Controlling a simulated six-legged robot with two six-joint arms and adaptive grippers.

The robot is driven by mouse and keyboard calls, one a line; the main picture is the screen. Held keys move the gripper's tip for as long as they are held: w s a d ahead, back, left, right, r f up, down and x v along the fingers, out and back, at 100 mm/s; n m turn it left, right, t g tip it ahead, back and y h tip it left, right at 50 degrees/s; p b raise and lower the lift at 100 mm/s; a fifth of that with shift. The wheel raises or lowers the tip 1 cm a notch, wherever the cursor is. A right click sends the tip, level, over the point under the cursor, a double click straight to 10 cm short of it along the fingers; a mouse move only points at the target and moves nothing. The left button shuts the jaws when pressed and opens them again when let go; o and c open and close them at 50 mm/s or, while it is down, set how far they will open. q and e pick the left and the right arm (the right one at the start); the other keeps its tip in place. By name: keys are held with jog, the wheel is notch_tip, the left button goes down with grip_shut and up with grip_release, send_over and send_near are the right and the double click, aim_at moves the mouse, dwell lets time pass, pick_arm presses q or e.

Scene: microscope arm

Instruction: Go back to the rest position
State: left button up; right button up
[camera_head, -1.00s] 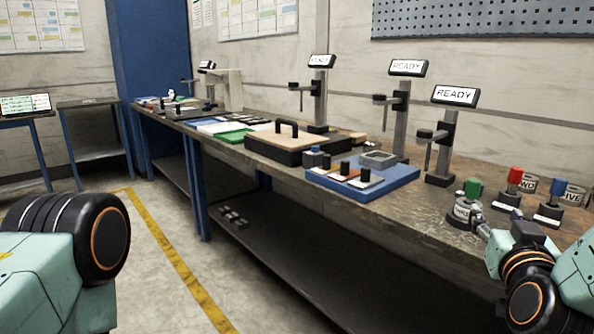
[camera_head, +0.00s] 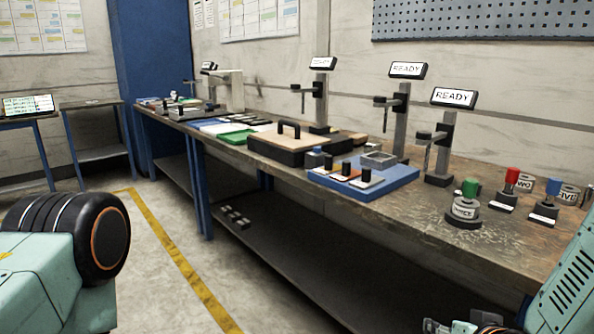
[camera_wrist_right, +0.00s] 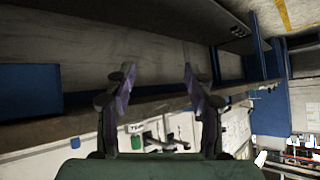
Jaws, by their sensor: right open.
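My right gripper (camera_wrist_right: 158,72) is open and empty in the right wrist view, with its two fingers well apart. In the head view a part of it shows at the bottom edge (camera_head: 462,325), in front of and below the bench top. My left arm (camera_head: 65,250) shows at the lower left of the head view; its gripper is out of the picture. A green-topped weight or stamp (camera_head: 466,205) stands upright on the bench, apart from the right gripper.
The long bench (camera_head: 440,225) runs along the wall, with a lower shelf (camera_head: 330,270). Red-topped (camera_head: 508,190) and blue-topped (camera_head: 547,208) pieces stand near its right end. A blue tray (camera_head: 390,185) and stands with READY signs (camera_head: 453,97) are farther along. Floor at left is clear.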

jog(key=s+a+f+g+p, duration=0.1)
jog(key=s+f+g, duration=0.2)
jog(key=s+f, duration=0.3)
jog(key=s+a+f+n+g+p, duration=0.1)
jog(key=s+f+g, duration=0.2)
jog(key=s, duration=1)
jog(key=s+a+f+n+g, duration=0.1)
jog(key=s+f+g, duration=0.3)
jog(key=s+f, duration=0.5)
jog(key=shift+s+a+y+p, duration=0.4)
jog(key=shift+a, duration=0.05)
